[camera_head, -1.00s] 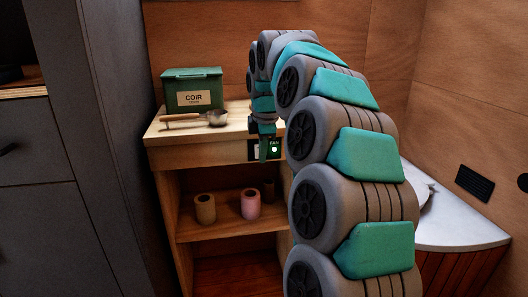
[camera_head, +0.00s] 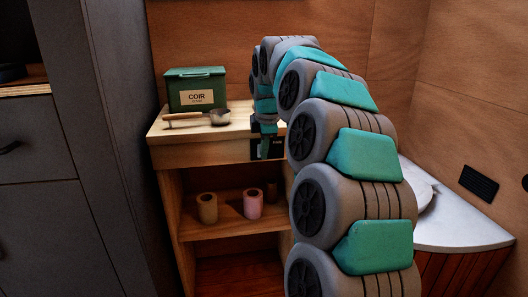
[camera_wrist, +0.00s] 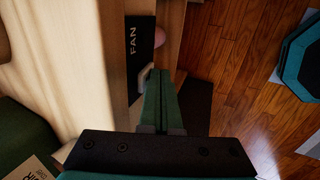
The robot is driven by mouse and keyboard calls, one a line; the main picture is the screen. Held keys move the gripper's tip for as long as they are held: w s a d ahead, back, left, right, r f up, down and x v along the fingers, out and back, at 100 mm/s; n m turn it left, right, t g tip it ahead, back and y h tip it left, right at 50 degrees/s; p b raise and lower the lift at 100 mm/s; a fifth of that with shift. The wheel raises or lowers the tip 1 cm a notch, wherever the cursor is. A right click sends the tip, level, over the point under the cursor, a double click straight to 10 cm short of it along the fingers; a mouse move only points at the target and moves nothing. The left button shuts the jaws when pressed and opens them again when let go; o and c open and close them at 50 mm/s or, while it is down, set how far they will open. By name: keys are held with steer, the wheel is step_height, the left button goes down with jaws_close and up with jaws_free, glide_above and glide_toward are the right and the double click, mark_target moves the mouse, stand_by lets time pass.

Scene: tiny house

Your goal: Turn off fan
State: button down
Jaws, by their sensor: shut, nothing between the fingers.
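The black fan switch panel (camera_head: 277,147) is on the front edge of the wooden shelf unit, partly hidden by my gripper (camera_head: 264,155). No green light shows on it. In the wrist view the panel (camera_wrist: 138,38) reads FAN, and a small light-coloured switch lever (camera_wrist: 145,76) sticks out near its lower end. My gripper's closed green fingers (camera_wrist: 158,80) are right beside the lever, with nothing held between them. I cannot tell whether they touch it.
A green COIR box (camera_head: 195,90) and a scoop with a wooden handle (camera_head: 200,119) are on the shelf top. A tan roll (camera_head: 207,208) and a pink roll (camera_head: 253,205) stand on the shelf below. A white counter (camera_head: 440,225) is at the right.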

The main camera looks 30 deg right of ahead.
steer(key=shift+r, duration=0.15)
steer(key=shift+r+p, duration=0.7)
steer(key=shift+p, duration=0.05)
steer(key=shift+r, duration=0.1)
steer(key=v, duration=0.7)
steer(key=shift+r, duration=0.2)
steer(key=shift+s, duration=0.1)
steer(key=s+d+m+t+y+b, duration=0.1)
steer(key=s+d+t+y+b, duration=0.1)
steer(key=s+y+b, duration=0.2)
steer(key=s+b, duration=0.3)
steer(key=shift+d, duration=0.15)
